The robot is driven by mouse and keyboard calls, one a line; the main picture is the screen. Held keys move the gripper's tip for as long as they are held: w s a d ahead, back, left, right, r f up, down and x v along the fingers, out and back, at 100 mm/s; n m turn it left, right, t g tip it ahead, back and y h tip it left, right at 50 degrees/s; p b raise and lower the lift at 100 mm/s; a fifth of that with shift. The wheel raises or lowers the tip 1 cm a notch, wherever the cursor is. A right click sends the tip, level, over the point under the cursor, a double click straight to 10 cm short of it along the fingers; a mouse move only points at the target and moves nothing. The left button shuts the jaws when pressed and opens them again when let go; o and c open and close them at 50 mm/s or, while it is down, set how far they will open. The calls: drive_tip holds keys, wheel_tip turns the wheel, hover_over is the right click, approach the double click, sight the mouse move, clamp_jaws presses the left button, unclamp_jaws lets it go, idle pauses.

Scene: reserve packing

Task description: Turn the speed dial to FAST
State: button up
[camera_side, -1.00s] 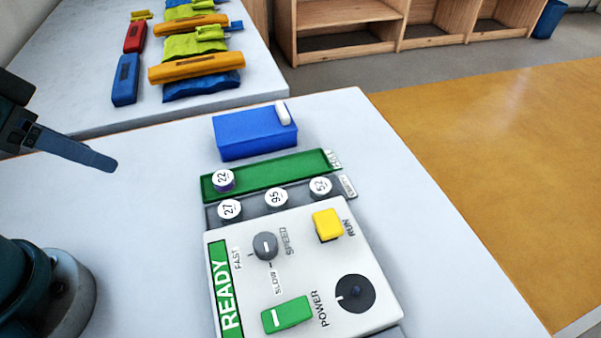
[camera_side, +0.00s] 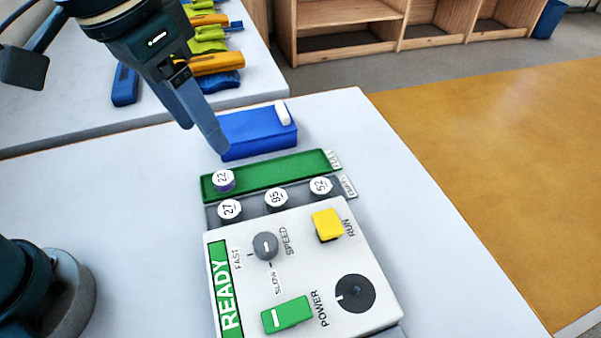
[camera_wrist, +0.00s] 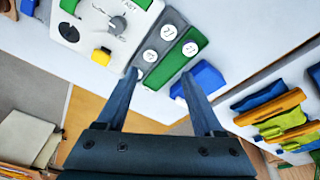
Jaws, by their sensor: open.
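The grey speed dial (camera_side: 265,246) sits on the white control panel (camera_side: 370,318), with FAST printed to its left and SLOW below it. Its short white mark is too small for me to tell which label it points at. The dial also shows in the wrist view (camera_wrist: 117,23), at the upper left. My gripper (camera_side: 219,146) is open and empty above the table, in front of the blue box and away from the dial. In the wrist view its two fingers (camera_wrist: 160,74) stand apart with nothing between them.
The panel also bears a yellow RUN button (camera_side: 327,225), a green POWER switch (camera_side: 287,315), a black knob (camera_side: 355,293) and a READY sign. Behind it lie a grey tray (camera_side: 250,207) and a green tray (camera_side: 280,173) with numbered discs, then a blue box (camera_side: 262,130).

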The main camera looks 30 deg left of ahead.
drive_tip(key=m+g, duration=0.2)
hover_over(265, 241)
drive_tip(key=w+a, duration=0.2)
wheel_tip(265, 241, down, 5)
drive_tip(key=shift+m+y, duration=0.5)
drive_tip(key=shift+m, duration=0.1)
drive_tip(key=f, duration=0.1)
drive_tip(key=s+d+f, duration=0.2)
drive_tip(key=shift+s+f, duration=0.1)
drive_tip(key=shift+f, duration=2.5)
clamp_jaws()
